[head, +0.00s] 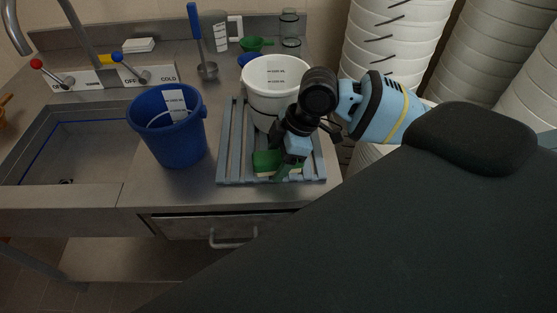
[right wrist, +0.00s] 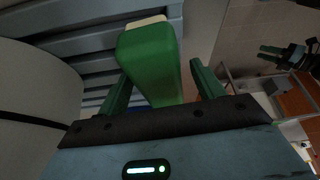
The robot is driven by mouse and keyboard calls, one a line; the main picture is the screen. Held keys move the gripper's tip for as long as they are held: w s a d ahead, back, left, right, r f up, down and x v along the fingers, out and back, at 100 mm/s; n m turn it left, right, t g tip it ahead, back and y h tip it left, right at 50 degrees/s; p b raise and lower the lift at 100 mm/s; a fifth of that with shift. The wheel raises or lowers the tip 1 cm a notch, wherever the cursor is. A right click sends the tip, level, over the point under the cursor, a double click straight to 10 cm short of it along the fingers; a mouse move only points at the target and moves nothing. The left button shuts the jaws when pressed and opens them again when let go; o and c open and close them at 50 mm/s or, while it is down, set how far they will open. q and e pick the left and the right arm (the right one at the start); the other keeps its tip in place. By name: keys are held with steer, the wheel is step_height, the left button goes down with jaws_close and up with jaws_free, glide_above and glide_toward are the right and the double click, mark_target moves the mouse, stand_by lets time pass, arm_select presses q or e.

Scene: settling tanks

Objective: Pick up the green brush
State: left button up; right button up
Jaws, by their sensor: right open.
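The green brush (head: 264,160) lies on the grey slatted rack at its front, just in front of the white bucket; a strip of pale bristles shows. In the right wrist view the brush (right wrist: 150,62) stands between the two green fingers of my right gripper (right wrist: 161,78), with a gap on each side. My right gripper (head: 281,166) is open and low over the brush, partly hiding it in the head view. My left gripper (right wrist: 277,52) shows small and dim at the right of the wrist view, away from the brush; its opening is unclear.
The white bucket (head: 262,103) stands on the slatted rack (head: 235,150), close beside my right gripper. A blue bucket (head: 172,142) stands left of the rack by the sink (head: 65,140). A ladle (head: 207,70) and green scoop (head: 252,43) are behind. White bucket stacks (head: 385,45) stand right.

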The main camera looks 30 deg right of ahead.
mark_target(272, 156)
steer(key=c, duration=1.1)
steer(key=shift+r+b, duration=0.15)
steer(key=shift+b, duration=0.15)
step_height(272, 156, up, 4)
steer(key=shift+f, duration=0.1)
arm_select(q)
steer(key=shift+w+r+p, duration=0.1)
steer(key=shift+r+p, duration=0.05)
steer(key=shift+p, duration=0.3)
arm_select(e)
steer(key=s+a, duration=0.3)
steer(key=a, duration=0.4)
steer(key=s+a+r, duration=0.1)
steer(key=s+a, duration=0.2)
steer(key=a, duration=0.4)
steer(key=shift+s+a+r, duration=0.15)
steer(key=shift+a, duration=0.2)
